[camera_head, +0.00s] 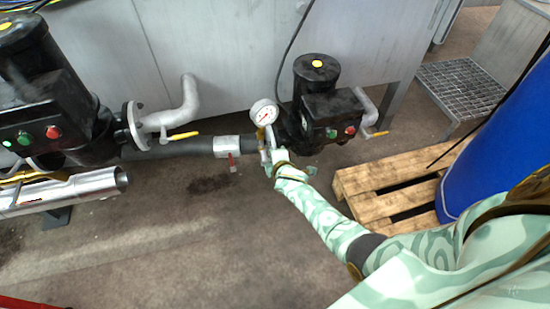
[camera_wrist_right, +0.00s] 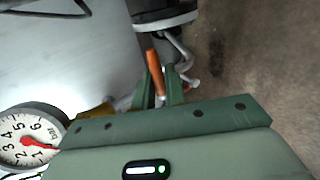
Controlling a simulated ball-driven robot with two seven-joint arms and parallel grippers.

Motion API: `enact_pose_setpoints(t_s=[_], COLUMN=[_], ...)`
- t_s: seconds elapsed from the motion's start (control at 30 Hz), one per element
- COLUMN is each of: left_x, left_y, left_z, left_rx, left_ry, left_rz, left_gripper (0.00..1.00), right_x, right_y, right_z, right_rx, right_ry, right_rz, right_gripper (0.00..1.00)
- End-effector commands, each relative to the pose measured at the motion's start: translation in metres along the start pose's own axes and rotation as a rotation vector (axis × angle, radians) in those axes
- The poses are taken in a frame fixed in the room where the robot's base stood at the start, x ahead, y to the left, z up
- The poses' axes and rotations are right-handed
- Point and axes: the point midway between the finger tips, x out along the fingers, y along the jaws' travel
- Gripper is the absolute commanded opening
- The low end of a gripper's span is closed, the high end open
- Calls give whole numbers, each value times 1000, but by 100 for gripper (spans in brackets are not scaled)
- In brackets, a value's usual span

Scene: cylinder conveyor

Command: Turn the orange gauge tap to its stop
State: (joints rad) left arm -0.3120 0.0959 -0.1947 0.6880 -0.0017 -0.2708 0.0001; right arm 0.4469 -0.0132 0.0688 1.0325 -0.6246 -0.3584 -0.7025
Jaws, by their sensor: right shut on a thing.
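The orange tap handle (camera_wrist_right: 154,66) stands between the fingers of my right gripper (camera_wrist_right: 161,88) in the right wrist view, and the fingers are shut on it. Its far end sticks out beyond the fingertips. In the head view my right gripper (camera_head: 270,156) is at the pipe just below the white round gauge (camera_head: 264,112) and largely hides the tap. The gauge dial (camera_wrist_right: 27,138) also shows in the wrist view, with a red needle. My left gripper is not in view.
A black pump (camera_head: 315,95) stands right of the gauge, and a larger one (camera_head: 60,100) is at the left. A red-handled valve (camera_head: 229,150) is on the pipe. A wooden pallet (camera_head: 375,180) and a blue drum (camera_head: 500,140) are at the right. The floor in front is clear.

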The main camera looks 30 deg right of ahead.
Motion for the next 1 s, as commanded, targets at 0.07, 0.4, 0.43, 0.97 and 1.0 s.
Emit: enact_pose_setpoints(t_s=[0.07,0.4,0.43,0.97,1.0], left_x=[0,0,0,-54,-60], left_y=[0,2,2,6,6], left_z=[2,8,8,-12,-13], left_rx=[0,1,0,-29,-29], left_ry=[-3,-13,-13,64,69], left_rz=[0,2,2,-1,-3], left_gripper=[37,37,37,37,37], right_x=[0,0,0,-100,-111], right_y=[-2,-1,-1,8,8], right_z=[0,0,0,-1,-1], right_rx=[-5,-2,-2,0,0], right_ry=[0,0,1,2,2], right_rz=[-4,-2,-2,4,4], right_gripper=[0,17,17,17,17])
